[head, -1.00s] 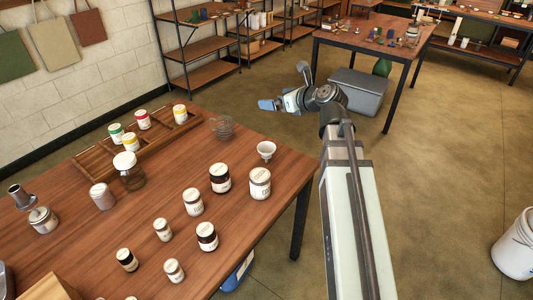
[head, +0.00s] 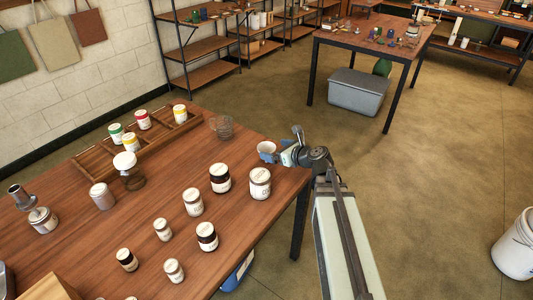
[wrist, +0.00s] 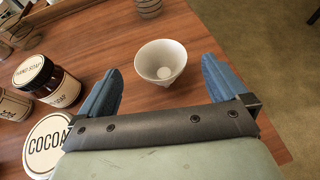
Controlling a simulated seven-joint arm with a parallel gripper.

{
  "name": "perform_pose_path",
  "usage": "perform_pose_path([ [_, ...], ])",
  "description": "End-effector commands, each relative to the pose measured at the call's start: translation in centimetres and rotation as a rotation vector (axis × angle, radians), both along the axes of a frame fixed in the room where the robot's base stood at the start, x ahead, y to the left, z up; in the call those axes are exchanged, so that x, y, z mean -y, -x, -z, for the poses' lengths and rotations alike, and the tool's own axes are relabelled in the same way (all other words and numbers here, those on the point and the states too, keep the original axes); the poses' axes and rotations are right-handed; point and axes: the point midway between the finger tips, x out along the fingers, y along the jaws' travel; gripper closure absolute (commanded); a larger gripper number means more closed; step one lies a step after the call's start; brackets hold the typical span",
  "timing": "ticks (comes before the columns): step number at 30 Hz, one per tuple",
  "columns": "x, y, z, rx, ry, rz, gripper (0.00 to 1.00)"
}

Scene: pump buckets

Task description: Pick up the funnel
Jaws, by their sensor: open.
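The white funnel (wrist: 161,63) stands on the wooden table near its edge, wide mouth up. In the wrist view it lies ahead of and between the two blue fingertips of my gripper (wrist: 160,85), with space on both sides. My gripper is open and empty. In the head view the funnel (head: 266,148) is partly covered by my gripper (head: 277,152), which has come in from the right. I cannot tell from these views how high the fingers are above the table.
The table edge (head: 302,184) is close on the right.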

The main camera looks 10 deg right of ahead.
Motion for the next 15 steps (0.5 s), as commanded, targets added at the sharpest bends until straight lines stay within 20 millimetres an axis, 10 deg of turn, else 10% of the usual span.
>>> perform_pose_path([
  [15,-1.7,-2.6,1.7,-0.001,-0.001,-0.001,0.0],
])
